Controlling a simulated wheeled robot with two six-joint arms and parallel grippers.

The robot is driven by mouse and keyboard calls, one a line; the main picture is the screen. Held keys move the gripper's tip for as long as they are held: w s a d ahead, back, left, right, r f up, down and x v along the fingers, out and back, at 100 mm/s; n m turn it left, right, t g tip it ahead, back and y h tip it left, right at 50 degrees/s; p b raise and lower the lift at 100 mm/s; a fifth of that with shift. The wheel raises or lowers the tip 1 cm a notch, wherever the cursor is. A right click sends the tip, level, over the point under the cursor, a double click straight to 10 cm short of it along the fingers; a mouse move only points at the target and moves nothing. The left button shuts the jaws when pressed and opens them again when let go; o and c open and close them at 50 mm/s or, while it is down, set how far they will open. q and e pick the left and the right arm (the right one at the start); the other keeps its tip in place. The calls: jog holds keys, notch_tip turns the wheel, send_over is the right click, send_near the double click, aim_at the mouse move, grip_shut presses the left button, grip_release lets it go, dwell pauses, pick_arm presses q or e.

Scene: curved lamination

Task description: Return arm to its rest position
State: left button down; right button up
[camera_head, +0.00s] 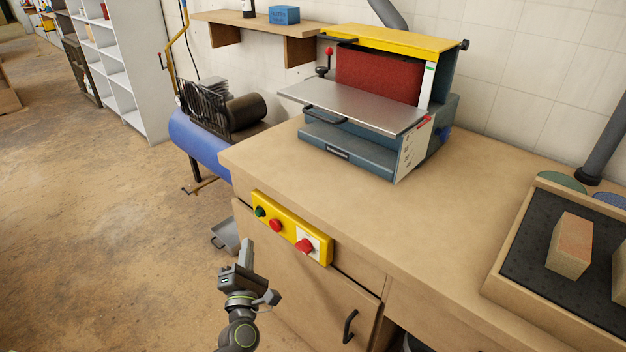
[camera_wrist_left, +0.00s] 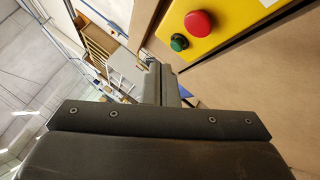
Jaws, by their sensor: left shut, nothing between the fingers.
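My left gripper (camera_head: 246,252) is shut and empty. It is in front of the wooden bench cabinet, a little below and left of the yellow control panel (camera_head: 291,228). In the left wrist view the closed fingers (camera_wrist_left: 163,85) point away from the camera, with the yellow panel (camera_wrist_left: 222,30) at the upper right. The panel carries a green button, a red button and a red switch on a white plate. The gripper looks apart from the panel. My right gripper is not in view.
A sanding machine (camera_head: 365,101) with a red belt stands on the bench (camera_head: 440,190). A tray (camera_head: 498,257) with blocks sits at the right. A blue compressor (camera_head: 200,143) and white shelves (camera_head: 118,70) stand at the left. The floor (camera_head: 90,240) left of the bench is clear.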

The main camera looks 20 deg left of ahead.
pick_arm(q)
jog(key=s+d+f+m+g+h, duration=0.45)
jog(key=f+m, duration=0.25)
jog(key=m, duration=0.2)
jog(key=s+d+f+m+g+h, duration=0.3)
jog(key=s+d+f+m+h, duration=0.25)
jog(key=f+m, duration=0.35)
jog(key=s+a+f+m+g+y+p, duration=0.1)
jog(key=s+a+f+m+g+p, duration=0.1)
jog(key=s+p, duration=0.4)
jog(key=s+a+f+m+g+y+p, duration=0.1)
jog(key=s+a+f+m+g+p, duration=0.2)
jog(key=s, duration=1.3)
jog(key=s+a+f+m+g+y+p, duration=0.1)
jog(key=s+a+f+m+g+p, duration=0.2)
jog(key=s+p, duration=0.7)
notch_tip(320, 180, down, 5)
jog(key=shift+s+r+m+g, duration=0.2)
jog(key=shift+s+m+g, duration=0.2)
jog(key=shift+m+g, duration=0.75)
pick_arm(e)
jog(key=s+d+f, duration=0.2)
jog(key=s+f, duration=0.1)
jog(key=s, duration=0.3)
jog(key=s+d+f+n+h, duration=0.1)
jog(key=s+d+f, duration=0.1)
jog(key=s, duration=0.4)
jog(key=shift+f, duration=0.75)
